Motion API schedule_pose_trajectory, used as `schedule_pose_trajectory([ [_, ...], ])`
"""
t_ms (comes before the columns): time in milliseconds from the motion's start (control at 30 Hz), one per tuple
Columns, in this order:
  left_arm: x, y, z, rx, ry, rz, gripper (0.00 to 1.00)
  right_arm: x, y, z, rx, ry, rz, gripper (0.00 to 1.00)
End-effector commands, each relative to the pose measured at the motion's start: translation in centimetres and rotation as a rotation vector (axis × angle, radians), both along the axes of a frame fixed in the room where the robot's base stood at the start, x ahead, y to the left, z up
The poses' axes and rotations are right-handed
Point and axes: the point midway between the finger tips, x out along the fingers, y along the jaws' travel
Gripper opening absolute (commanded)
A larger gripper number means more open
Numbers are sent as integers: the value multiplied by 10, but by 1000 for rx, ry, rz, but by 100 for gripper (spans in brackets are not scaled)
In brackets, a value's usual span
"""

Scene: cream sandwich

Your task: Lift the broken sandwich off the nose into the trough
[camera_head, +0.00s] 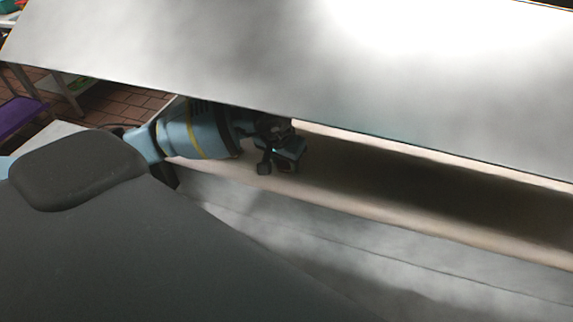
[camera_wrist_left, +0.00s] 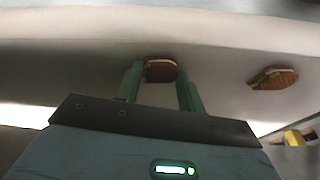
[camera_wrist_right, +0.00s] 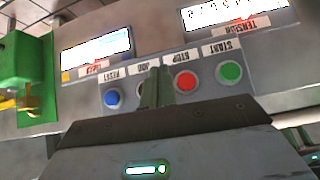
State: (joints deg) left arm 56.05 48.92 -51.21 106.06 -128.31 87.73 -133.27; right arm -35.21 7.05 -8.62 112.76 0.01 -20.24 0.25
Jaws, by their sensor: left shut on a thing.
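In the left wrist view, a dark brown sandwich (camera_wrist_left: 160,71) with a pale edge sits between the two green fingers of my left gripper (camera_wrist_left: 159,78), which is shut on it. A second brown sandwich (camera_wrist_left: 273,79) lies apart to the right, with a light filling edge showing. In the head view, my left gripper (camera_head: 280,158) is low over a pale beige strip, under the edge of a large metal panel. I cannot tell which surface is the nose or the trough. My right gripper (camera_wrist_right: 155,88) looks shut and empty in front of a control panel.
The grey control panel (camera_wrist_right: 125,75) carries blue (camera_wrist_right: 112,97), red (camera_wrist_right: 186,81) and green (camera_wrist_right: 229,72) buttons. A green machine part (camera_wrist_right: 22,65) stands at its left. The big metal panel (camera_head: 300,60) overhangs the strip in the head view. A yellow object (camera_wrist_left: 294,137) shows at lower right.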

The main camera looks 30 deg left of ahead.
Motion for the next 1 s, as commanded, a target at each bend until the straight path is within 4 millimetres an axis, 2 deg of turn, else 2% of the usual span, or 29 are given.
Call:
schedule_pose_trajectory([
  [167,0,0,3,0,-2,0,18,0,0,0,0,1,0,0],
  [267,1,0,11,1,-3,1,18,-1,0,-1,0,3,-1,0],
  [700,1,0,86,-1,-2,0,18,-6,2,-7,7,19,-7,0],
  [833,0,0,97,0,-1,0,18,-6,3,-7,9,19,-8,0],
  [1000,0,0,100,0,1,0,18,-6,3,-7,9,19,-8,0],
])
